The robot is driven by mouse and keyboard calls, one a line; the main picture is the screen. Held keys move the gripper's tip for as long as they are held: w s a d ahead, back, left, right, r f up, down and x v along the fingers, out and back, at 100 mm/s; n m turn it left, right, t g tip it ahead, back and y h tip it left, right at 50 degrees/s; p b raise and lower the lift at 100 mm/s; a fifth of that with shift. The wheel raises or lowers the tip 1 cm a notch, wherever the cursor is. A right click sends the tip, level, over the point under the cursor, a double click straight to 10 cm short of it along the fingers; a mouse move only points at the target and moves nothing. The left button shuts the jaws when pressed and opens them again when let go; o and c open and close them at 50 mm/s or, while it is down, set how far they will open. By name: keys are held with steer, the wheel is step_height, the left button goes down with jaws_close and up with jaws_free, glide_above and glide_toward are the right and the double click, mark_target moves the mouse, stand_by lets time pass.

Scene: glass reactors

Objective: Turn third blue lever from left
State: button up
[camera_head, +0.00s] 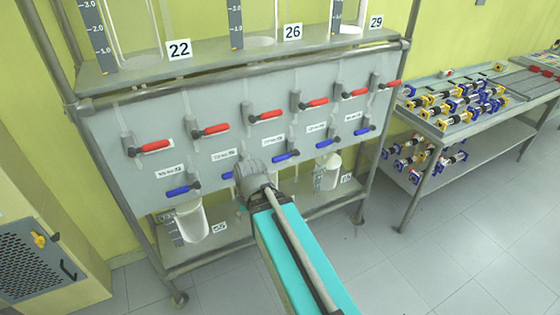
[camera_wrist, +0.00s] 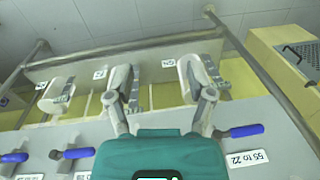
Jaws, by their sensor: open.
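Blue levers line the lower row of a grey panel. The third blue lever from the left (camera_head: 286,156) shows in the head view, its handle roughly level, just up and right of my gripper (camera_head: 251,178). The first blue lever (camera_head: 183,190) is further left. The second (camera_head: 228,175) is partly hidden by my gripper. In the wrist view my gripper (camera_wrist: 162,115) is open, its two fingers apart with no lever visible between them. Two blue levers (camera_wrist: 73,153) (camera_wrist: 15,157) show left of the fingers. Whether the fingers touch the panel cannot be told.
Red levers (camera_head: 265,115) form a row above the blue ones. A cabinet (camera_head: 45,255) stands left, and a bench (camera_head: 450,125) with fittings right. Open floor lies in front.

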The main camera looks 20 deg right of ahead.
steer(key=w+d+f+m+t+y+b, duration=0.2)
steer(key=w+d+f+m+y+b, duration=0.1)
steer(key=w+b, duration=0.15)
steer(key=m+t+y+b, duration=0.3)
steer(key=m+t+b, duration=0.7)
steer(key=t+b, duration=0.25)
glide_toward(283, 159)
steer(key=p+v, duration=0.1)
steer(key=v, duration=0.1)
steer(key=shift+s, duration=0.25)
steer(key=shift+w, duration=0.1)
steer(key=b+x, duration=0.2)
steer(key=x, duration=1.1)
steer(key=shift+w+f, duration=0.1)
steer(key=shift+w, duration=0.15)
steer(key=shift+c, duration=0.2)
